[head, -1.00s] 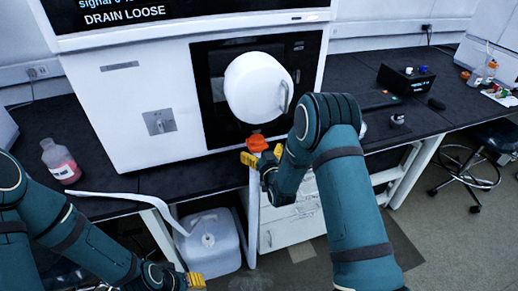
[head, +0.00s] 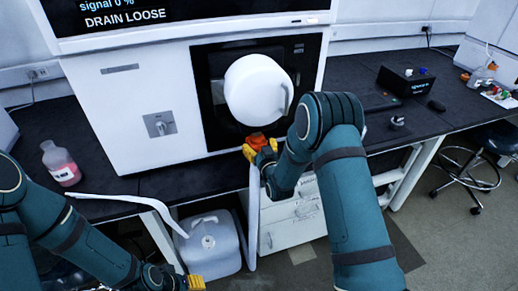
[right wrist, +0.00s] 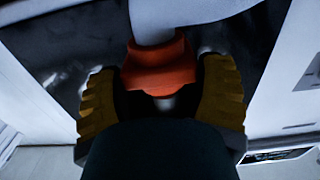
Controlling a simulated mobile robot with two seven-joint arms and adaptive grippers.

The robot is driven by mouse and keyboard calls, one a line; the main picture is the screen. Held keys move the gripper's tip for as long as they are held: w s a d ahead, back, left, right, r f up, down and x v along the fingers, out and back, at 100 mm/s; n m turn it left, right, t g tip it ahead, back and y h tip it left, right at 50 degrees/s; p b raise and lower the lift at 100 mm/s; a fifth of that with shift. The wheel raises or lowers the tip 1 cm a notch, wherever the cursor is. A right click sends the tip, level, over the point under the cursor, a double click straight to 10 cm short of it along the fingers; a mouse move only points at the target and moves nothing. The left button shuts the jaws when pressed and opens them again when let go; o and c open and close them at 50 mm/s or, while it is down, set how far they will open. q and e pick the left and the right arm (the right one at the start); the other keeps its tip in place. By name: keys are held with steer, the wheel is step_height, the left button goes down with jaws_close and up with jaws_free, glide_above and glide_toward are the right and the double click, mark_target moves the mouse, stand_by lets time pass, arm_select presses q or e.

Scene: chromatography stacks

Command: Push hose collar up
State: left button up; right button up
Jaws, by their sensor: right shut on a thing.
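The orange hose collar (head: 257,139) sits just under the round white vessel on the instrument's dark front panel. A pale hose (head: 253,215) hangs straight down below it. My right gripper (head: 260,150) is shut on the collar, with a yellow finger on each side. In the right wrist view the flared collar (right wrist: 161,66) lies between the fingertips (right wrist: 162,85), with a pale tube running through it. The exact finger contact is dark there. My left gripper (head: 196,283) shows only a yellow fingertip at the bottom edge, low beside the jug; its opening cannot be seen.
The screen (head: 125,14) reads "DRAIN LOOSE". The white vessel (head: 255,90) is close above my right gripper. A translucent jug (head: 210,245) stands on the floor. A bottle of pink liquid (head: 60,163) and another white hose (head: 120,200) are at the left. A stool (head: 480,165) is at the right.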

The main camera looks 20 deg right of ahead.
mark_target(258, 136)
step_height(258, 136, up, 3)
steer(key=shift+r+p, duration=0.2)
steer(key=shift+p, duration=0.1)
steer(key=o, duration=1.3)
steer(key=s, duration=1.2)
steer(key=shift+d, duration=0.2)
steer(key=s+a+f+m+g+y, duration=0.1)
steer(key=s+a+f+g, duration=0.1)
steer(key=s+f+g, duration=0.35)
steer(key=s+a+f+g, duration=0.2)
steer(key=a+f+g, duration=0.1)
steer(key=f, duration=0.5)
steer(key=s+a+f+g, duration=0.1)
steer(key=s+g, duration=0.1)
steer(key=s, duration=0.3)
steer(key=s+a+f+g+y, duration=0.1)
steer(key=s+a+f+g, duration=0.1)
steer(key=s, duration=0.3)
steer(key=s+a+f+m+g+y, duration=0.1)
steer(key=s+a+f+g, duration=0.1)
steer(key=s, duration=0.3)
steer(key=shift+a+g, duration=0.2)
steer(key=shift+g, duration=0.65)
